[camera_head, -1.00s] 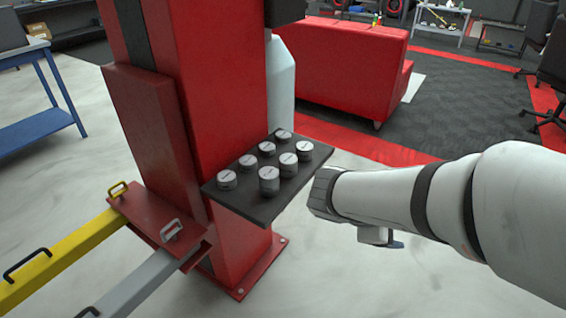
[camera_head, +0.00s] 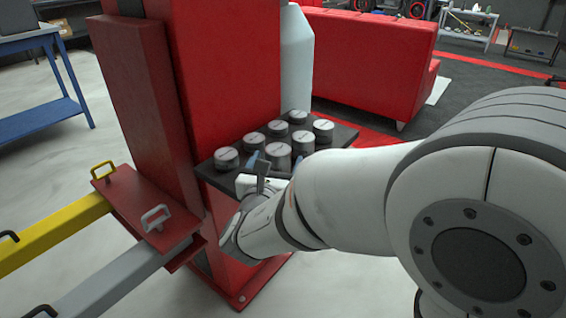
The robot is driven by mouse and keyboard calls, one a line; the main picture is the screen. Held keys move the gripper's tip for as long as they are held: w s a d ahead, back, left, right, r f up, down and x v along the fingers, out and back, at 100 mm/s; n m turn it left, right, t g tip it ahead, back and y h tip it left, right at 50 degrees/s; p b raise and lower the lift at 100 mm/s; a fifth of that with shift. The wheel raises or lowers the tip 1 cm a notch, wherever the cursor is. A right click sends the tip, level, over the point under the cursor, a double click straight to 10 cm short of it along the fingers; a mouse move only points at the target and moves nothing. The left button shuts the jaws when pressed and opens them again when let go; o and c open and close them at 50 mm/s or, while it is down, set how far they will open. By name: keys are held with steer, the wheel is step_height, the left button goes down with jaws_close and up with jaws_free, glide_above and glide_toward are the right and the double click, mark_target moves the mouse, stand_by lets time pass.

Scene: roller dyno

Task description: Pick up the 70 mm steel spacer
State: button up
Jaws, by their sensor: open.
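Several grey cylindrical steel spacers stand in two rows on a dark shelf (camera_head: 222,179) fixed to the red column. Their top markings are too small to read, so I cannot tell the 70 mm one by its label. The front spacer (camera_head: 278,155) looks taller than the others. My gripper (camera_head: 275,165) is open at the shelf's front edge, in front of this spacer. One finger shows to its left, and a dark tip seems to show to its right. My gripper partly hides the spacer's lower part. I cannot tell whether they touch.
Neighbouring spacers stand close by, at left (camera_head: 228,158) and at right behind (camera_head: 303,144). The red column (camera_head: 215,85) rises behind the shelf. Yellow (camera_head: 55,232) and grey (camera_head: 110,285) lift arms with handles lie at lower left. A red block (camera_head: 370,60) stands behind.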

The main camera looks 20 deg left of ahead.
mark_target(279, 152)
steer(key=w, duration=0.1)
steer(key=w+b, duration=0.1)
steer(key=w, duration=0.2)
steer(key=shift+w+a, duration=0.1)
steer(key=shift+a, duration=0.15)
steer(key=shift+c, duration=0.3)
steer(key=c, duration=1.3)
